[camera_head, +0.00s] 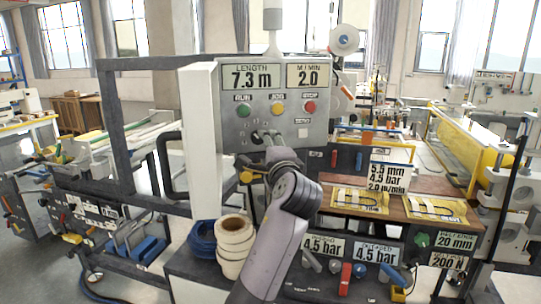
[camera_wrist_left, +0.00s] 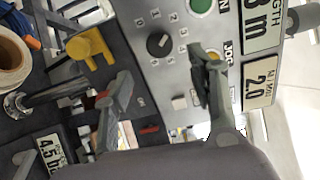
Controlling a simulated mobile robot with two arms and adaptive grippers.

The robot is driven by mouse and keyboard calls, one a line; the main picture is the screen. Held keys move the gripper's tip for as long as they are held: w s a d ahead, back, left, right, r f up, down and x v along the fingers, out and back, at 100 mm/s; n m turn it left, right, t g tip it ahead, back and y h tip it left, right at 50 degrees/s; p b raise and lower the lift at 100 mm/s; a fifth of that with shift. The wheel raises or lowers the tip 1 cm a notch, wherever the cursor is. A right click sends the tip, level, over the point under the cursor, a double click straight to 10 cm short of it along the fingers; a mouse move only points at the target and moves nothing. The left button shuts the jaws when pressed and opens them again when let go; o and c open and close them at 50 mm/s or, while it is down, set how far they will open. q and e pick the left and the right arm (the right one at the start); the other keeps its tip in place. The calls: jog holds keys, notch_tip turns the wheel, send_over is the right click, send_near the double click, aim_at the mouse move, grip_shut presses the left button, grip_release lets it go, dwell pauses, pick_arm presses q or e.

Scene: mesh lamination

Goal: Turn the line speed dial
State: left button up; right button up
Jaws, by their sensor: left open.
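The line speed dial (camera_wrist_left: 160,44) is a round black knob with a pale pointer mark, ringed by numbers on the grey panel in the left wrist view. In the head view, my gripper and wrist largely hide it. My left gripper (camera_head: 266,137) is in front of the panel, below the RUN and JOG buttons. In the wrist view, its fingers (camera_wrist_left: 162,85) are spread and empty, and the dial shows beyond the gap between them. I cannot tell whether a finger touches the panel. The M/MIN display (camera_head: 307,76) reads 2.0. My right gripper is not in view.
The panel carries a green RUN button (camera_head: 243,111), a yellow JOG button (camera_head: 278,107) and a red STOP button (camera_head: 310,107). A yellow knob (camera_wrist_left: 90,48) sticks out below the panel. Cream rolls (camera_head: 235,240) and a blue roll stand left of my arm.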

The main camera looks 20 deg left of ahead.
pick_arm(q)
jog(key=shift+v, duration=1.75)
